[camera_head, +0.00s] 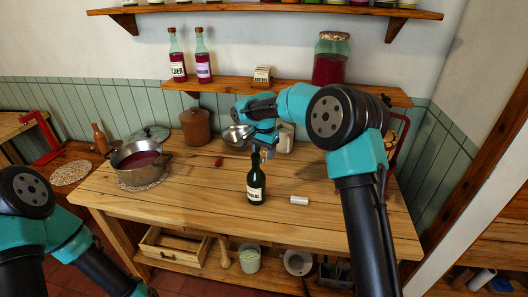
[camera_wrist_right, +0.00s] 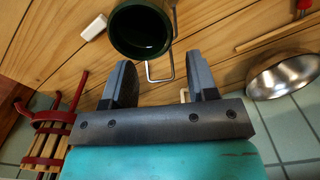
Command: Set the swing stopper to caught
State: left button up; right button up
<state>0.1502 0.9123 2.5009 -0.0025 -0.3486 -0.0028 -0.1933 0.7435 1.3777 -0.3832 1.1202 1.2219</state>
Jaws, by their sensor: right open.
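A dark green bottle (camera_head: 256,186) with a pale label stands upright on the wooden bench. In the right wrist view its dark round top (camera_wrist_right: 140,30) is close to the camera, and a bent wire bail (camera_wrist_right: 160,72) hangs out from its side. The stopper itself is not clear in either view. My right gripper (camera_head: 266,150) is just behind the bottle's neck. In the right wrist view my right gripper (camera_wrist_right: 160,61) is open, with the bail between its fingertips; I cannot tell whether they touch. My left arm shows at the lower left, its gripper out of frame.
A small white block (camera_head: 299,200) lies right of the bottle. A steel bowl (camera_head: 236,138) is behind it, and a pot (camera_head: 140,165) of red liquid stands left. A red frame (camera_wrist_right: 50,125) stands near my gripper. The bench's front is clear.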

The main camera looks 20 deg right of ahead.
jog(key=shift+c, duration=0.4)
jog(key=c, duration=0.8)
jog(key=shift+c, duration=0.2)
